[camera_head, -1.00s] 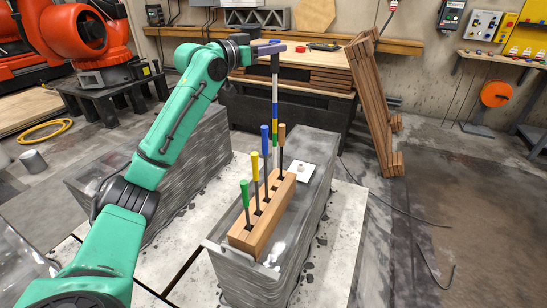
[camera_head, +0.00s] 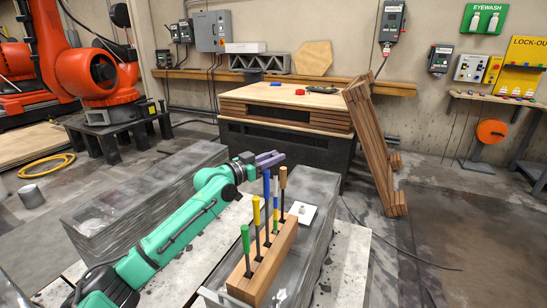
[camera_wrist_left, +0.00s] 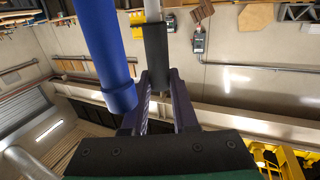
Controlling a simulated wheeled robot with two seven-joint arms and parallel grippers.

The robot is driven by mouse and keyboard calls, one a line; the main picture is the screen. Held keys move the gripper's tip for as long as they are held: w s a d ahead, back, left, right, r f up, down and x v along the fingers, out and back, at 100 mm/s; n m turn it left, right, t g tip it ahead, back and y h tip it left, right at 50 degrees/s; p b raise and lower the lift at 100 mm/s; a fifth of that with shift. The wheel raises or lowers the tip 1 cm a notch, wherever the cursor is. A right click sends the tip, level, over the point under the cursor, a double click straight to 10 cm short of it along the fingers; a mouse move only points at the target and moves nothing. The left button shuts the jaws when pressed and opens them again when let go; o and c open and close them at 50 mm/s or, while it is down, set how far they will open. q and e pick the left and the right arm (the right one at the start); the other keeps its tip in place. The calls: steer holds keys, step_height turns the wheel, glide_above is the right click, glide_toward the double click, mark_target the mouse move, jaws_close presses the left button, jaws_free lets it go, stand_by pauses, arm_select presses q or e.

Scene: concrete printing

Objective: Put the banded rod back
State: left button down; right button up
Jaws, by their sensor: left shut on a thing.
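The banded rod (camera_head: 276,197) stands upright among the tools in the wooden block (camera_head: 262,277), between the blue-handled tool and the brown-handled one. Its blue and white bands show; its lower end is hidden. My left gripper (camera_head: 270,159) is shut on the rod's upper part, just above the handles. In the left wrist view its fingers (camera_wrist_left: 160,110) close around a dark section, with a pale section beyond. The blue handle (camera_head: 266,186) is close beside the fingers there (camera_wrist_left: 106,50). I cannot tell whether the rod's foot is seated. My right gripper is not in view.
Yellow (camera_head: 256,212) and green (camera_head: 245,237) handles stand nearer in the block; a brown handle (camera_head: 283,178) stands behind. A white plate (camera_head: 303,215) lies on the concrete slab. Planks (camera_head: 372,140) lean on the workbench (camera_head: 290,95). Open floor lies right.

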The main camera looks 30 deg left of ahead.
arm_select(q)
steer(key=shift+f, duration=0.15)
steer(key=c, duration=0.7)
jaws_free()
steer(key=shift+r, duration=0.3)
steer(key=b+v, duration=0.4)
steer(key=v, duration=0.8)
steer(key=shift+f, duration=0.15)
